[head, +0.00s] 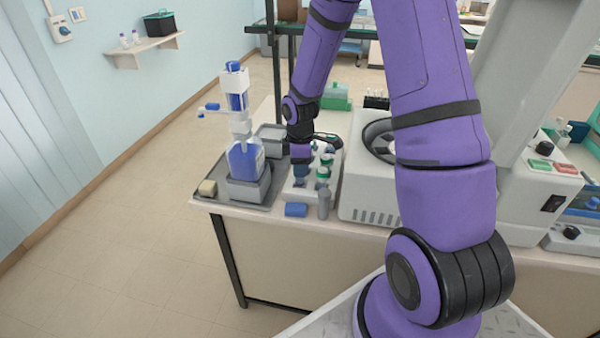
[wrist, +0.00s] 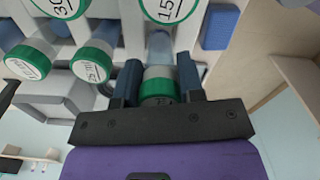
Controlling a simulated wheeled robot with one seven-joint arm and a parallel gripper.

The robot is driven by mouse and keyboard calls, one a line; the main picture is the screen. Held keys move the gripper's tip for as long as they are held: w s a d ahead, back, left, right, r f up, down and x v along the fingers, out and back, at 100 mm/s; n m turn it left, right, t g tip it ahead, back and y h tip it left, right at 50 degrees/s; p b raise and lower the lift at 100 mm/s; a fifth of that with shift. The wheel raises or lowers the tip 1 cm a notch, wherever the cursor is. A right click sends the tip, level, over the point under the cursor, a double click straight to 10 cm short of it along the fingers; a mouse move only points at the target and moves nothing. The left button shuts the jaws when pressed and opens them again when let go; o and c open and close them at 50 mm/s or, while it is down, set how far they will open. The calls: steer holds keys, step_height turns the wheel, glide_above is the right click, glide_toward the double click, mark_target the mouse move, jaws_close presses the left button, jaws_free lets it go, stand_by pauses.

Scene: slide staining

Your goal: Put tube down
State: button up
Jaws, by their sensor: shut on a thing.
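My gripper (wrist: 158,72) is shut on a tube (wrist: 159,88) with a green cap. In the wrist view the cap is between the two dark fingers, and the clear body points toward the white rack. I cannot tell how deep its lower end is in the rack. In the head view my gripper (head: 301,168) is over the left part of the white tube rack (head: 298,190), hiding most of the held tube. Other green-capped tubes (head: 323,173) stand in the rack, right of my gripper. Several labelled tubes, one marked 15 (wrist: 168,8), show in the wrist view.
A grey tray (head: 219,190) with a blue and white dispensing bottle (head: 245,160) stands left of the rack. A blue block (head: 295,209) and a grey cylinder (head: 324,204) are at its front. A white centrifuge (head: 365,190) stands close on the right.

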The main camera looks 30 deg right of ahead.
steer(key=shift+f, duration=1.15)
steer(key=shift+f, duration=0.45)
steer(key=o, duration=0.9)
